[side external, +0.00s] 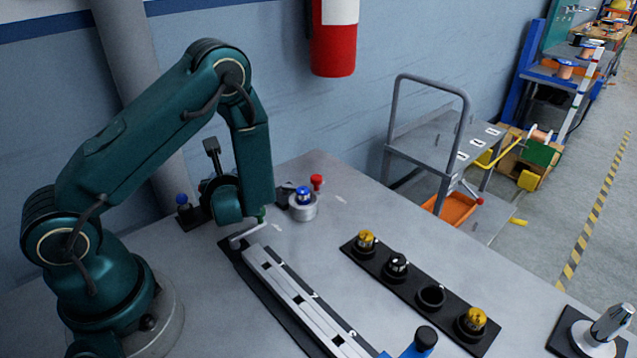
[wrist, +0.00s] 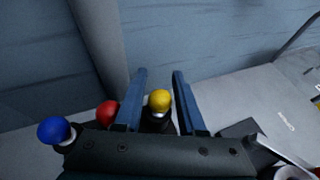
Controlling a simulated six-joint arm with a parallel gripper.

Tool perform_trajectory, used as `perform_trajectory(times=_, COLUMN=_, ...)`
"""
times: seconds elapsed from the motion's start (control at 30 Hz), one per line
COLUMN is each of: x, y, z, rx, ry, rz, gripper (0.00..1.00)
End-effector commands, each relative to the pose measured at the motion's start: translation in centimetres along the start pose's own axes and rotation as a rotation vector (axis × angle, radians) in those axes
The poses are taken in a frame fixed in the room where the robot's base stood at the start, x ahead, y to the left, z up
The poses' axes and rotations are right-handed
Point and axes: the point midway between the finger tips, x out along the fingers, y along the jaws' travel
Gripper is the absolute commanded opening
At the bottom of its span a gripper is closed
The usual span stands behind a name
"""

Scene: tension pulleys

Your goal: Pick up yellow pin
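The yellow pin (wrist: 160,101) has a round yellow head on a dark body and shows in the wrist view. My gripper (wrist: 160,90) is open, with its two blue fingers apart. The yellow head appears between the fingers, with a small gap on each side. Its lower part is hidden by the gripper body. In the side view my arm hides this pin and most of the gripper.
A red pin (wrist: 108,113) and a blue pin (wrist: 56,131) stand left of the yellow one. A black rack (side external: 453,310) with yellow-topped parts lies on the table (side external: 350,205). A slotted metal rail (side external: 300,296) lies in front. The wall is close behind.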

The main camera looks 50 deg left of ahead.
Motion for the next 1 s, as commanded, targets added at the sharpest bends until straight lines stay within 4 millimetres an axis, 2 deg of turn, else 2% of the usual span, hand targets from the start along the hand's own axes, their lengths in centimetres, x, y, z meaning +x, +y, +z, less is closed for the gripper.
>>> perform_trajectory(times=0.2, x=0.1, y=0.0, z=0.0, rx=0.0, ry=0.0, rz=0.0, gripper=0.39)
perform_trajectory(times=0.23, x=0.1, y=0.0, z=0.0, rx=0.0, ry=0.0, rz=0.0, gripper=0.35)
perform_trajectory(times=0.3, x=0.1, y=0.0, z=0.0, rx=0.0, ry=0.0, rz=0.0, gripper=0.09)
perform_trajectory(times=0.33, x=0.1, y=0.0, z=0.0, rx=0.0, ry=0.0, rz=0.0, gripper=0.0)
perform_trajectory(times=0.77, x=0.0, y=0.0, z=0.2, rx=0.0, ry=-0.001, rz=0.0, gripper=0.0)
perform_trajectory(times=1.0, x=-0.5, y=-0.1, z=1.5, rx=-0.005, ry=-0.001, rz=-0.001, gripper=0.0)
